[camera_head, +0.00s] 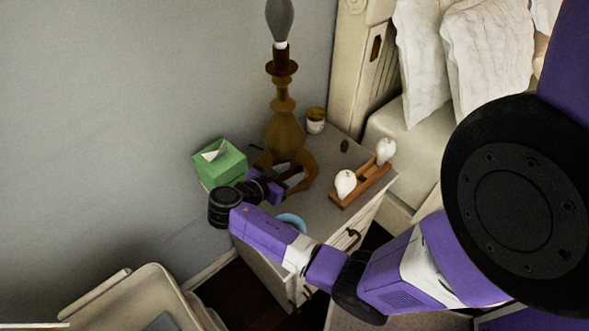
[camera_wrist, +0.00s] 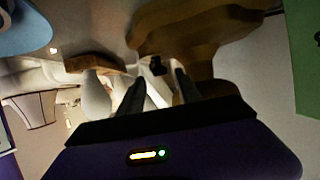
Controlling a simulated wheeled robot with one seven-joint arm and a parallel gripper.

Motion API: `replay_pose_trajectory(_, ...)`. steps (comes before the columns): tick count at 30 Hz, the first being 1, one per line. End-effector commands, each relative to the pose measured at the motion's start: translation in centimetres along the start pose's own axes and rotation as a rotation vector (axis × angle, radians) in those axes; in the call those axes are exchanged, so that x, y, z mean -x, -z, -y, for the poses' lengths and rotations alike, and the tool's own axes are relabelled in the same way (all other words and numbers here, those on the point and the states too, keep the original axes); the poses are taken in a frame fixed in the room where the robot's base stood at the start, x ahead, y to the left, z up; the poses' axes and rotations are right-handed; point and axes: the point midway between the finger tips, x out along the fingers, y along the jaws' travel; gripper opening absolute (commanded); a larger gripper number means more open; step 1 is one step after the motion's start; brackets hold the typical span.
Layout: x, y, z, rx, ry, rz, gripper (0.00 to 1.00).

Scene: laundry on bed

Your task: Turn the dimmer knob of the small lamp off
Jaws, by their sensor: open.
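A brown lamp (camera_head: 283,135) with a dark grey bulb stands on the nightstand. Its brown base (camera_wrist: 195,35) fills the upper middle of the wrist view. A small dark knob-like piece (camera_wrist: 156,66) shows there by the base, between my fingertips in the picture; I cannot tell whether they touch it. My gripper (camera_wrist: 158,77) is open, with one finger on either side of that piece. In the head view my gripper (camera_head: 296,180) is low at the front of the lamp's base, and my wrist hides part of it.
A green tissue box (camera_head: 221,165) is close beside my wrist. A wooden holder (camera_head: 366,187) with two white bulb-shaped pieces stands to the right on the nightstand (camera_head: 322,213). A small jar (camera_head: 316,121) is behind. A light blue round object (camera_head: 291,221) lies near the front edge.

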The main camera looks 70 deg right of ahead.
Motion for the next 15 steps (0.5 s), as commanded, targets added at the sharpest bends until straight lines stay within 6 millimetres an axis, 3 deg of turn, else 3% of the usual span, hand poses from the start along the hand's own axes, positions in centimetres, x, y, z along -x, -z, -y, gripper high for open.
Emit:
replay_pose_trajectory(6,-2.1,0.0,0.0,0.001,0.0,0.0,0.41)
replay_pose_trajectory(15,-2.5,-0.1,0.1,0.001,0.002,0.001,0.41)
